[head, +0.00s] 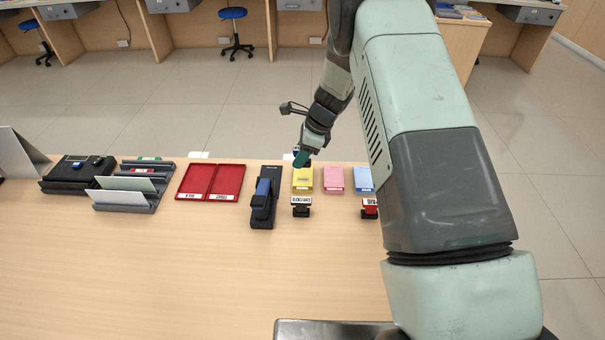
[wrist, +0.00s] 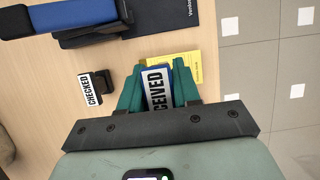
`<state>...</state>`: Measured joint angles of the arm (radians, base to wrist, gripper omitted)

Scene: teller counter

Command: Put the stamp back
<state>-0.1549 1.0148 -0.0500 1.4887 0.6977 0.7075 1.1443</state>
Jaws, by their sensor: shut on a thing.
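My gripper (wrist: 158,88) is shut on a stamp with a blue edge and a white label (wrist: 157,90) ending in "CEIVED". The stamp is between the teal fingers, over the yellow pad (wrist: 192,66) in the wrist view; I cannot tell the gap below it. In the head view my gripper (head: 302,157) is at the far edge of the yellow pad (head: 302,180). A black stamp labelled CHECKED (wrist: 94,88) stands in front of the yellow pad. A red stamp (head: 370,207) stands in front of the blue pad (head: 363,179), and bare counter lies before the pink pad (head: 334,179).
A black and blue stapler (head: 263,200) stands close left of the yellow pad. Further left are an open red case (head: 210,182), a grey sorter (head: 130,190) and a black device (head: 75,173). The counter's front (head: 180,270) is clear. My arm covers the right side.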

